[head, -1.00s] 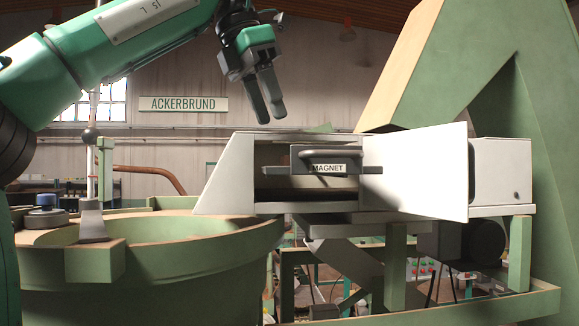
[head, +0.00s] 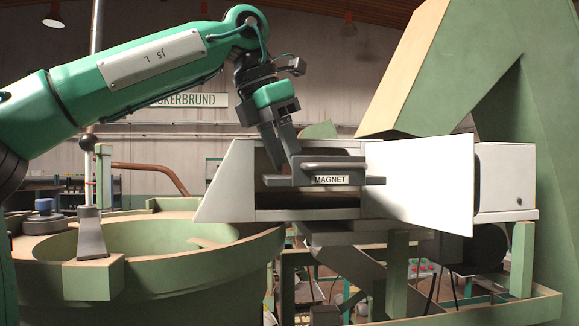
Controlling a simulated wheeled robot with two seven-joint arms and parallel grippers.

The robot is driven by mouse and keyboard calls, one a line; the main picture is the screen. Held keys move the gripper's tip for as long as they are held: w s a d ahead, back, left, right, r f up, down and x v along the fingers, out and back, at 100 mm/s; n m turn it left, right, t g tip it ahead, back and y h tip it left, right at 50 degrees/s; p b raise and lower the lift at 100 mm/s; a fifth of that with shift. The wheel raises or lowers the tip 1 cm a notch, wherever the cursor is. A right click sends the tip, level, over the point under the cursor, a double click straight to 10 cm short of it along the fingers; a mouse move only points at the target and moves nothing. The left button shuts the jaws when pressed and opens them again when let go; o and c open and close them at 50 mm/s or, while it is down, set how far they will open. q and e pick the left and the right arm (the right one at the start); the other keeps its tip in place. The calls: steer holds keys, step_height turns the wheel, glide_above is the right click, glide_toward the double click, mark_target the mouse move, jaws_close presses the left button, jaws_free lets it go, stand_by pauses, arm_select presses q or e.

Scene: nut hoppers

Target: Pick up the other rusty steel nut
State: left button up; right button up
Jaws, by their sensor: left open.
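No rusty steel nut can be made out in the head view. My left gripper (head: 282,152) is open, its dark fingers pointing down at the front opening of the pale housing (head: 225,190). The fingers overlap the upper left of that opening, just left of the dark drawer with its handle and MAGNET label (head: 331,180). I cannot tell whether the fingertips touch the drawer. The inside of the housing is dark and partly hidden by the gripper. My right gripper is not in view.
The housing's white door (head: 425,185) stands open to the right. A round green hopper bowl (head: 190,275) stands at the lower left, with a blue-topped part (head: 44,206) on its rim. A large green slanted frame (head: 440,65) rises at the right.

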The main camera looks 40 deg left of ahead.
arm_select(q)
steer(key=shift+c, duration=0.3)
steer(key=shift+w, duration=0.1)
jaws_close()
steer(key=shift+r, duration=0.1)
